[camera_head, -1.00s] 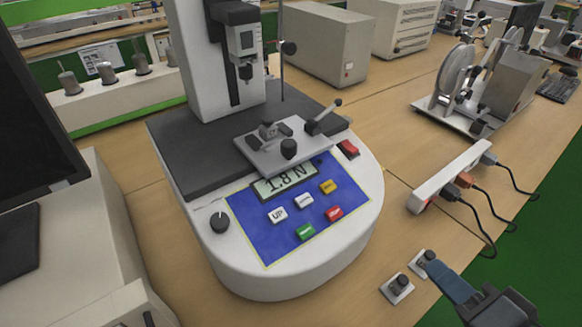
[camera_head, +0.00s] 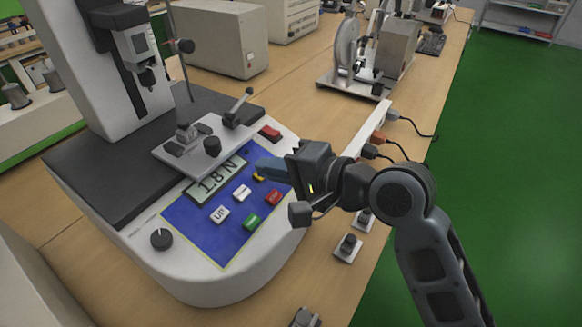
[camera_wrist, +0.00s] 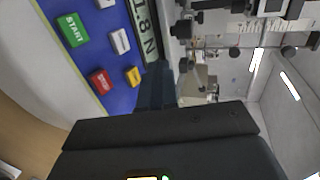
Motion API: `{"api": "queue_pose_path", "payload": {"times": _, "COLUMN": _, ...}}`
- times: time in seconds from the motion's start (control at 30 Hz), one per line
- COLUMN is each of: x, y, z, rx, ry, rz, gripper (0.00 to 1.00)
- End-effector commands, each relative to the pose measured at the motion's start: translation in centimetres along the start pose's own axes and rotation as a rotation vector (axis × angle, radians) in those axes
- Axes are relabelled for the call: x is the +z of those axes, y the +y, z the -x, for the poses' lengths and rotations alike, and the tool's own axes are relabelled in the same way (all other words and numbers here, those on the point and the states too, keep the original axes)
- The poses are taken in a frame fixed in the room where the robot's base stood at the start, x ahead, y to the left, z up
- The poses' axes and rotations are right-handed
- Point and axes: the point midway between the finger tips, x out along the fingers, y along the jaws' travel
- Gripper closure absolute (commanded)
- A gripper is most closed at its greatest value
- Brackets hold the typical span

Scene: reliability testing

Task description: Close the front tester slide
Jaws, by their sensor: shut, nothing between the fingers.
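The tester (camera_head: 178,275) is a white machine with a dark grey deck, a tall column and a blue control panel (camera_head: 185,217) in front. A light grey slide plate (camera_head: 178,160) with clamps and black knobs lies on the deck behind the display. My gripper (camera_head: 262,165) is shut and empty, its blue fingers over the right part of the panel by the yellow button, to the right of the plate. In the wrist view the fingertips (camera_wrist: 163,72) are near the display (camera_wrist: 145,30). I cannot tell whether they touch anything.
A red switch (camera_head: 269,132) is on the tester's right rim. A power strip (camera_head: 372,128) with plugged cables lies to the right. Small knobbed blocks (camera_head: 347,248) stand near the table edge. A wheel machine (camera_head: 370,60) is behind, and the green floor is clear.

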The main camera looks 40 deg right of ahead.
Motion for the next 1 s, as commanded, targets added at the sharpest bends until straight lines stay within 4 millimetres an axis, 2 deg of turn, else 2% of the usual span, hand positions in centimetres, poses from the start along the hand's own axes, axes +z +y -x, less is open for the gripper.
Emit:
{"api": "queue_pose_path", "payload": {"times": 0.03, "x": 0.1, "y": -0.1, "z": -1.1, "rx": 0.0, "ry": -0.003, "rz": 0.001, "gripper": 1.0}}
{"api": "queue_pose_path", "payload": {"times": 0.2, "x": 0.1, "y": -0.5, "z": -4.0, "rx": 0.0, "ry": -0.002, "rz": 0.001, "gripper": 1.0}}
{"api": "queue_pose_path", "payload": {"times": 0.4, "x": 0.0, "y": -1.1, "z": -6.1, "rx": 0.0, "ry": 0.0, "rz": 0.001, "gripper": 1.0}}
{"api": "queue_pose_path", "payload": {"times": 0.87, "x": 0.0, "y": -1.2, "z": -6.7, "rx": 0.001, "ry": 0.0, "rz": 0.001, "gripper": 1.0}}
{"api": "queue_pose_path", "payload": {"times": 1.0, "x": 0.0, "y": -1.9, "z": -8.2, "rx": 0.0, "ry": -0.001, "rz": 0.0, "gripper": 1.0}}
